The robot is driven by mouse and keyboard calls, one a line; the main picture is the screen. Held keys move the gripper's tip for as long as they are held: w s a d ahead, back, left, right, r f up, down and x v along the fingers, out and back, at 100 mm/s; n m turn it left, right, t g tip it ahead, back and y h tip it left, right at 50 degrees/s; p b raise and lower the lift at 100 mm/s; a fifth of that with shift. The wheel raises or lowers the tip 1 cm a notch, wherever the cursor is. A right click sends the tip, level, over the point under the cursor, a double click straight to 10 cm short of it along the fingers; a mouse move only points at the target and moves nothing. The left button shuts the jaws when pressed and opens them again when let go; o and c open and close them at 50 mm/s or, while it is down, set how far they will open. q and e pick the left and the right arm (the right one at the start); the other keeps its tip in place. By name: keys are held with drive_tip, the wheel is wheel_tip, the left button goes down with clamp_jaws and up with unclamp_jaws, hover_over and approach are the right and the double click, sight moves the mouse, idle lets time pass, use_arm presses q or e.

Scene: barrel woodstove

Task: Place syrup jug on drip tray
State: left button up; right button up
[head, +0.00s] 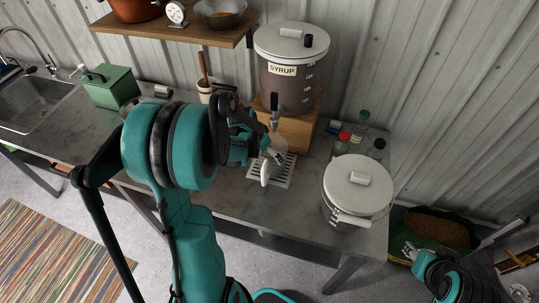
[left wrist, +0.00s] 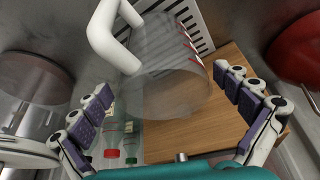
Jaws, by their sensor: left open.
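The syrup jug is a clear jug with a white handle (head: 265,172), and it stands over the slotted metal drip tray (head: 284,180), below the spigot. In the left wrist view the clear jug (left wrist: 165,85) has red marks and its white handle at the upper left. The tray's slats (left wrist: 202,30) show behind it. My left gripper (left wrist: 170,115) is open, its purple-padded fingers apart on either side of the jug's near end, with gaps visible. In the head view my left arm partly hides the jug. My right gripper (head: 408,254) is low at the right, its jaws unclear.
The large syrup dispenser (head: 291,70) stands on a wooden box (head: 299,132) behind the tray. A white-lidded pot (head: 357,190) and several small bottles (head: 341,143) are to the right. A green box (head: 110,86) and sink are at the left.

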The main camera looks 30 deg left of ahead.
use_arm(q)
drive_tip(key=v, duration=0.5)
drive_tip(key=shift+r+p, duration=0.15)
drive_tip(key=shift+p, duration=0.25)
drive_tip(key=s+d+r+n+t, duration=0.1)
drive_tip(key=s+d+r, duration=0.3)
drive_tip(key=s+d, duration=0.3)
drive_tip(key=s+d+r+t, duration=0.1)
drive_tip(key=s+d+r, duration=0.3)
drive_tip(key=s+d, duration=0.3)
drive_tip(key=shift+s+d+r+n+t+y, duration=0.15)
drive_tip(key=shift+d+r+n+t+y, duration=0.2)
drive_tip(key=shift+d, duration=0.85)
wheel_tip(320, 180, down, 14)
drive_tip(key=b, duration=1.4)
